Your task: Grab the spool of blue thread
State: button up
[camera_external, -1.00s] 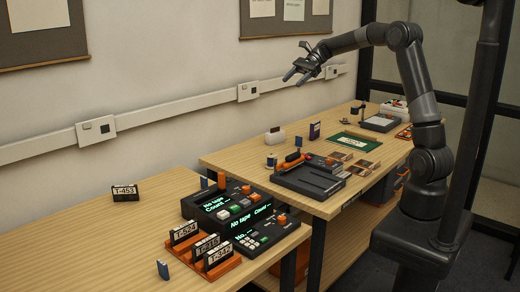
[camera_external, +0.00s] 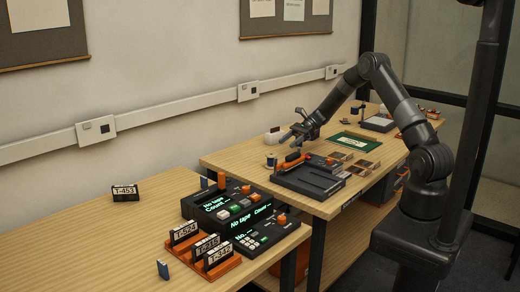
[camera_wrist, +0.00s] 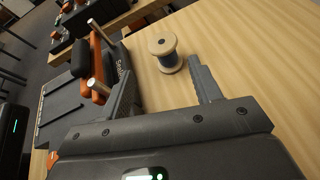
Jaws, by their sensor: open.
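The spool of blue thread (camera_wrist: 165,53) stands upright on the wooden table in the wrist view, with pale wooden ends and dark blue thread between them. It is small in the external view (camera_external: 271,161), beside the black device. My gripper (camera_wrist: 160,78) is open and empty. Its fingers point toward the spool, which lies just beyond the gap between the fingertips. In the external view my gripper (camera_external: 291,138) is low over the far table, above and to the right of the spool.
Bare table (camera_wrist: 250,70) lies to the right of the spool.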

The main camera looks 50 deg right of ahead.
aim_at(271, 162)
notch_tip(271, 162, down, 4)
jog(key=shift+r, duration=0.25)
jog(key=shift+a+f, duration=0.15)
jog(key=shift+f, duration=0.05)
jog(key=x, duration=0.5)
jog(key=shift+a, duration=0.1)
jog(key=x, duration=0.5)
jog(key=shift+w+a, duration=0.15)
jog(key=shift+w, duration=0.1)
jog(key=c, duration=1.1)
